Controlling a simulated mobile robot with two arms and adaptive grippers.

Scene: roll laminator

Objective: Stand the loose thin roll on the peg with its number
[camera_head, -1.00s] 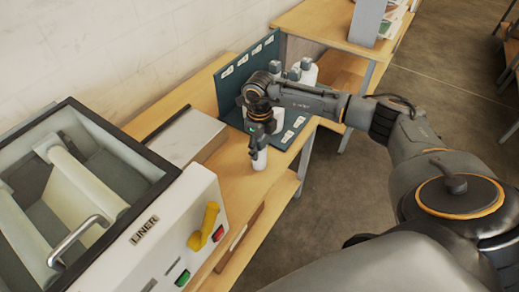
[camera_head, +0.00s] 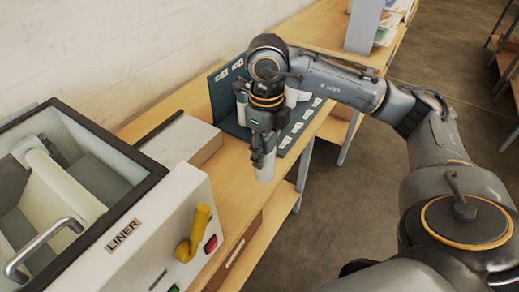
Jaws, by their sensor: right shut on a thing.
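My right gripper (camera_head: 263,151) points down and is shut on a short white roll (camera_head: 264,171). The roll is upright below the fingers, in front of the peg board; I cannot tell whether its lower end touches the table. The dark green peg board (camera_head: 222,100) has an upright back panel and a base with white number labels (camera_head: 297,127) along its front edge. The labels are too small to read. My right arm hides most of the pegs and other rolls on the board. My left gripper is not in view.
The laminator (camera_head: 150,225), marked LINER, stands at the left with a yellow lever (camera_head: 194,232) and a metal handle. A white-topped box (camera_head: 183,140) lies between it and the board. The wooden table (camera_head: 225,185) has a narrow clear strip in front.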

